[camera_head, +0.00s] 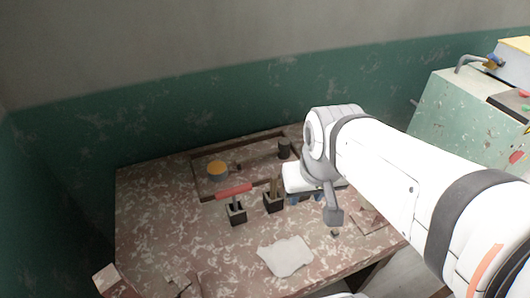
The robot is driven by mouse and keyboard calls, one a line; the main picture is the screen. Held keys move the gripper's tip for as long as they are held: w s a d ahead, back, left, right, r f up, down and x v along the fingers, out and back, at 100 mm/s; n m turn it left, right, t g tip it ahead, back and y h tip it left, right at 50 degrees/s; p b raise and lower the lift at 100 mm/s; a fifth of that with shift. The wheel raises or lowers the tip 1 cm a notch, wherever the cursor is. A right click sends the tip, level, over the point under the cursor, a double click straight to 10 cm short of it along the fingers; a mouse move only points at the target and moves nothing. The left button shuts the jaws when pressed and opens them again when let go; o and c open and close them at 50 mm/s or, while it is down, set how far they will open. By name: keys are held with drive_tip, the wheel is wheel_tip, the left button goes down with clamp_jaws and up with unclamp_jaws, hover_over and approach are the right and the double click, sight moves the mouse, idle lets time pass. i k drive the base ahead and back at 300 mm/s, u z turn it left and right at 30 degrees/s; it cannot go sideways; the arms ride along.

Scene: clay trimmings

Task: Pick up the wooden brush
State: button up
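I cannot single out the wooden brush for certain. A thin brown wooden handle (274,186) stands upright in a small dark square holder (273,204) near the middle of the table; its lower end is hidden in the holder. A longer brown piece (258,158) lies in the shallow framed tray (200,185) behind, too small to make out. My gripper (306,198) is just right of the wooden handle, above the table.
A red-handled tool (234,191) stands in another dark holder (236,215). The tray holds an orange-topped round pot (217,168) and a dark cylinder (284,148). A pale sheet (286,257) lies in front on the speckled table (150,215). A green machine (440,108) stands right.

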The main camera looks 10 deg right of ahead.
sight(273, 177)
drive_tip(key=u, duration=0.1)
drive_tip(key=k, duration=0.25)
drive_tip(key=z, duration=0.8)
drive_tip(key=i, duration=0.75)
drive_tip(key=u, duration=0.05)
